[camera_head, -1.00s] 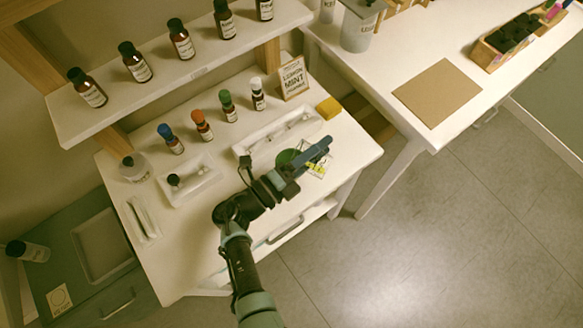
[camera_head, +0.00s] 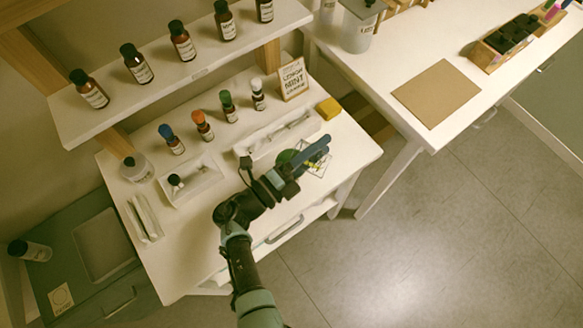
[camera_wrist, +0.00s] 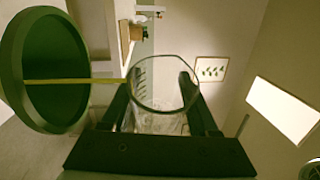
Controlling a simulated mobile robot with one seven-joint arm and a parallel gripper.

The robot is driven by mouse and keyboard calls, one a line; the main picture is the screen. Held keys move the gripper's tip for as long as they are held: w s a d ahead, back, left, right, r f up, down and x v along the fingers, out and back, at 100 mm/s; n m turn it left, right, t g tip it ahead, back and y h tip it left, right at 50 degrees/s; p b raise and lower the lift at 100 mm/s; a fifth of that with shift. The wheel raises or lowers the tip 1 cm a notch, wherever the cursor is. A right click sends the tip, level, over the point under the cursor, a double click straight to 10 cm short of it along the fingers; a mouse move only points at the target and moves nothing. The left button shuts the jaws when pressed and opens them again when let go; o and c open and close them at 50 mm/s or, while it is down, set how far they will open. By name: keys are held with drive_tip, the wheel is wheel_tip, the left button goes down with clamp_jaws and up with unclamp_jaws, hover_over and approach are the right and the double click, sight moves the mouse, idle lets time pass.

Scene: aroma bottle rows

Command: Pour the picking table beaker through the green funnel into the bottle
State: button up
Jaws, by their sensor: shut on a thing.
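My gripper (camera_head: 303,160) is over the front right part of the white table, shut on a clear glass beaker. In the wrist view, the beaker's round rim (camera_wrist: 166,109) shows between my two fingers (camera_wrist: 158,92), and the beaker looks tipped. The green funnel (camera_wrist: 45,70) is at the left of the wrist view, its wide mouth beside the beaker. A thin yellow streak (camera_wrist: 75,81) runs from the beaker's rim across the funnel's mouth. In the head view the funnel (camera_head: 285,157) is partly behind my gripper. The bottle under the funnel is hidden.
Small bottles with blue, orange, green and white caps (camera_head: 230,107) stand behind. White trays (camera_head: 190,180) lie left of and behind my gripper. A yellow sponge (camera_head: 328,109) lies near the right edge. A shelf (camera_head: 200,65) with brown bottles is above.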

drive_tip(key=shift+r+p, duration=0.3)
drive_tip(key=shift+p, duration=0.1)
idle(0.8)
idle(0.6)
drive_tip(key=shift+s+d+f+m+g+y+p, duration=0.1)
drive_tip(key=shift+d+f+m+g+y+p, duration=0.1)
drive_tip(key=shift+f+m, duration=0.3)
drive_tip(key=shift+s+d+f+m+g+y+p, duration=0.1)
drive_tip(key=shift+f+m+y+p, duration=0.15)
drive_tip(key=shift+m, duration=0.45)
drive_tip(key=shift+d+r+m+g+p, duration=0.2)
drive_tip(key=shift+r+m+g+p, duration=0.1)
drive_tip(key=shift+m+p, duration=0.55)
drive_tip(key=m, duration=0.1)
drive_tip(key=m+y+p, duration=0.1)
drive_tip(key=m+p, duration=0.1)
drive_tip(key=shift+s+d+f+g+y, duration=0.25)
drive_tip(key=shift+d+f+g+y, duration=0.05)
drive_tip(key=shift+d+f+y, duration=0.05)
drive_tip(key=shift+f, duration=0.15)
drive_tip(key=shift+m, duration=0.25)
